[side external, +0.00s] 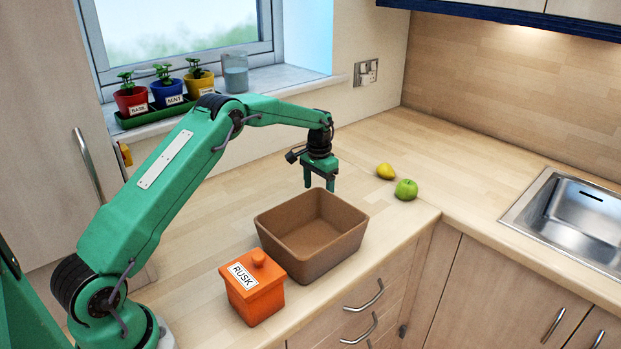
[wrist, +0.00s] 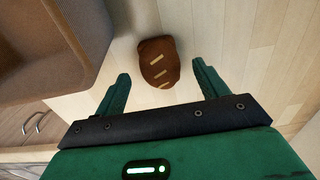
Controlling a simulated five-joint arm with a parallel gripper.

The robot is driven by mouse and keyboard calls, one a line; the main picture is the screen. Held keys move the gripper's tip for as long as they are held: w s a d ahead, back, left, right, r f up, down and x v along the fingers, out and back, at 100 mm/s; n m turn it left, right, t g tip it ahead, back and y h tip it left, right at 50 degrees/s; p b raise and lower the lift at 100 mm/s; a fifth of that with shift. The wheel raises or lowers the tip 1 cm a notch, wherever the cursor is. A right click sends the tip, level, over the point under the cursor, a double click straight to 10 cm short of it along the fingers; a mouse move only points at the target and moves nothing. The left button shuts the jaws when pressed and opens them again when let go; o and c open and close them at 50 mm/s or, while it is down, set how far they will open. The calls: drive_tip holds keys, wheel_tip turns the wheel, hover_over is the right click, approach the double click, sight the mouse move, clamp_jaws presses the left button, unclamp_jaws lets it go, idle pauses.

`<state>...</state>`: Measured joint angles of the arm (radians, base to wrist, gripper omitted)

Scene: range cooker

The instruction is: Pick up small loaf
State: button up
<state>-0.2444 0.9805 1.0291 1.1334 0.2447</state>
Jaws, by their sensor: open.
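The small loaf (wrist: 159,62) is dark brown with pale slashes on top. In the wrist view it lies on the wooden worktop, ahead of and between my fingers, not touching either one. My gripper (wrist: 161,88) is open and empty, pointing down. In the side view my gripper (side external: 320,186) hangs over the worktop just behind the brown bin. The loaf does not show in the side view, where the bin and my gripper may hide it.
The brown open bin (side external: 312,249) stands close in front of my gripper; it also shows at upper left in the wrist view (wrist: 45,82). An orange RUSK jar (side external: 252,287) is beside it. A yellow lemon (side external: 385,171) and green apple (side external: 406,190) lie to the right. The sink (side external: 577,225) is farther right.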

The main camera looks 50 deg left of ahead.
drive_tip(key=shift+f, duration=1.35)
drive_tip(key=c, duration=1.1)
drive_tip(key=shift+r, duration=0.15)
wheel_tip(320, 180, up, 18)
drive_tip(key=shift+f, duration=0.1)
drive_tip(key=shift+s+d, duration=0.1)
